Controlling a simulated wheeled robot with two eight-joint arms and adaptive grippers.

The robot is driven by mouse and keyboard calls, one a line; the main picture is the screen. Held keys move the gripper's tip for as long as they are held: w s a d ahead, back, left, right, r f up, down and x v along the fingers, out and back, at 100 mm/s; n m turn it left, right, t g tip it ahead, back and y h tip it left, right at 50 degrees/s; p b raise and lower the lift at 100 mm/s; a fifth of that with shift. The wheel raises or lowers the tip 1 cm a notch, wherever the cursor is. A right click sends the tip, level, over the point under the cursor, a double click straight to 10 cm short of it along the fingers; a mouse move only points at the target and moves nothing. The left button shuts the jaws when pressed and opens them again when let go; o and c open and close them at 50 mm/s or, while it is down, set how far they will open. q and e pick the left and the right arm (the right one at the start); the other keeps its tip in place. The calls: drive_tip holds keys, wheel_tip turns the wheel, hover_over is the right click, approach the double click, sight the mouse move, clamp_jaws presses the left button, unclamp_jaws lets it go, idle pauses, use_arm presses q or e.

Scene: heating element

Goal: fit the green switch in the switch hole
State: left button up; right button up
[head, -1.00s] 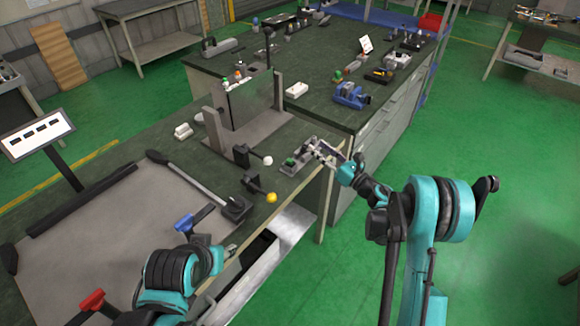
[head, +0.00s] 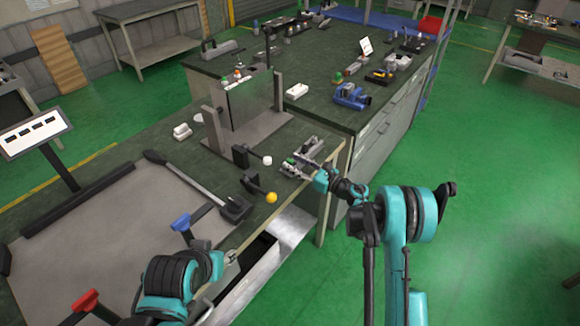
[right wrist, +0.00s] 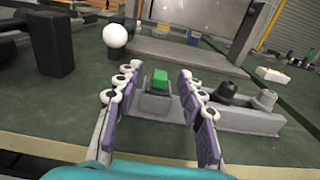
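The green switch (right wrist: 160,76) sits on a grey holder (right wrist: 158,104) on the green tabletop, between the two fingers of my right gripper (right wrist: 161,73) in the right wrist view. The fingers are spread, with a visible gap on each side of the switch. In the head view the switch (head: 290,161) is small, beside the right gripper (head: 306,160) near the table's edge. My left gripper (head: 231,257) is low at the table's front edge; its fingers are too small to read. I cannot make out the switch hole; an upright panel (head: 248,103) stands behind.
A black post with a white ball (right wrist: 115,36) stands left of the right gripper. A yellow ball knob (head: 271,198) is near the table edge.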

clamp_jaws()
drive_tip(key=shift+r, duration=0.1)
